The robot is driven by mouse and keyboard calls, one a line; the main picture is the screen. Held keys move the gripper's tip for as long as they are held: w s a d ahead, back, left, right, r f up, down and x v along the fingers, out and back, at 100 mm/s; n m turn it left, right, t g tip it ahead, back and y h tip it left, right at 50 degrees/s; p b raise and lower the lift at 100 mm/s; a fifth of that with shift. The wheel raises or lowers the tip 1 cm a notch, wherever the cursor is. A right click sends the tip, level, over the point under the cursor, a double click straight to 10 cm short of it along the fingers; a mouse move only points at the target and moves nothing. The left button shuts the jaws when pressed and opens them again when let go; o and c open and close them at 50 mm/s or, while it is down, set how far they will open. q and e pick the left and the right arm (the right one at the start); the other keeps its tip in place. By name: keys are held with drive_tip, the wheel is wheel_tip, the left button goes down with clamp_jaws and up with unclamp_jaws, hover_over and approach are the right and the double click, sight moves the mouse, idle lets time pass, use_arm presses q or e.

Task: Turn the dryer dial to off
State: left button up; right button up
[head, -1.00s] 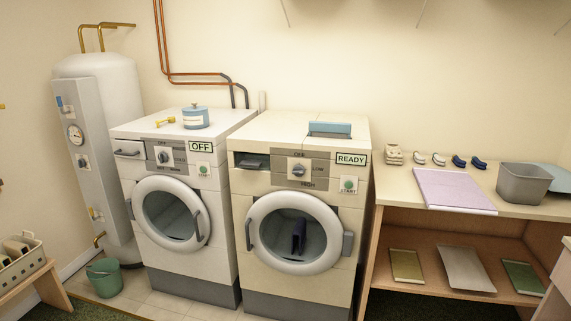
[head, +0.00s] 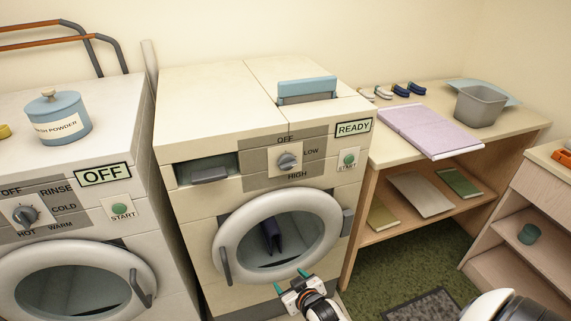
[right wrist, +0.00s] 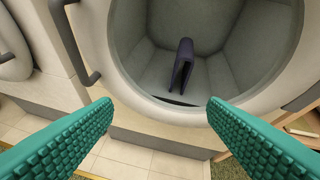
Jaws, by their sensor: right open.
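The dryer (head: 215,115) is the cream machine in the middle of the head view, with a READY sign (head: 353,128). Its grey round dial (head: 287,161) sits on the front panel, with OFF printed above, LOW at the right and HIGH below. I cannot tell for sure where its pointer stands. My right gripper (head: 291,280) is open and empty, low in front of the round door (head: 226,232), well below the dial. The right wrist view shows its green fingers (right wrist: 160,102) spread before the door, with no dial in sight. My left gripper is not in view.
A washer (head: 75,225) with an OFF sign and its own dial (head: 25,215) stands at the left. A dark item (head: 270,236) shows behind the dryer door. A wooden shelf table (head: 400,150) stands at the right. A START button (head: 349,159) is right of the dryer dial.

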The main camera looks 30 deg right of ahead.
drive_tip(key=w+d+r+t+h, duration=0.1)
drive_tip(key=w+d+r+t, duration=0.1)
drive_tip(key=r, duration=0.6)
drive_tip(key=w+d+r+t+h, duration=0.1)
drive_tip(key=w+r, duration=0.1)
drive_tip(key=r, duration=0.6)
drive_tip(key=m+t+h, duration=0.1)
drive_tip(key=t, duration=0.2)
approach(289, 166)
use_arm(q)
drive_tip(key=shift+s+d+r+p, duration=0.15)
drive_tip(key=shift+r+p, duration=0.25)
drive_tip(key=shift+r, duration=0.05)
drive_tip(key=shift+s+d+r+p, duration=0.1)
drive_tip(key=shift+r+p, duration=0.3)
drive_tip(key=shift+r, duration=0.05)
use_arm(e)
drive_tip(key=x, duration=0.9)
drive_tip(key=shift+w+d, duration=0.1)
drive_tip(key=shift+w, duration=0.25)
drive_tip(key=c, duration=1)
drive_tip(key=shift+o, duration=0.2)
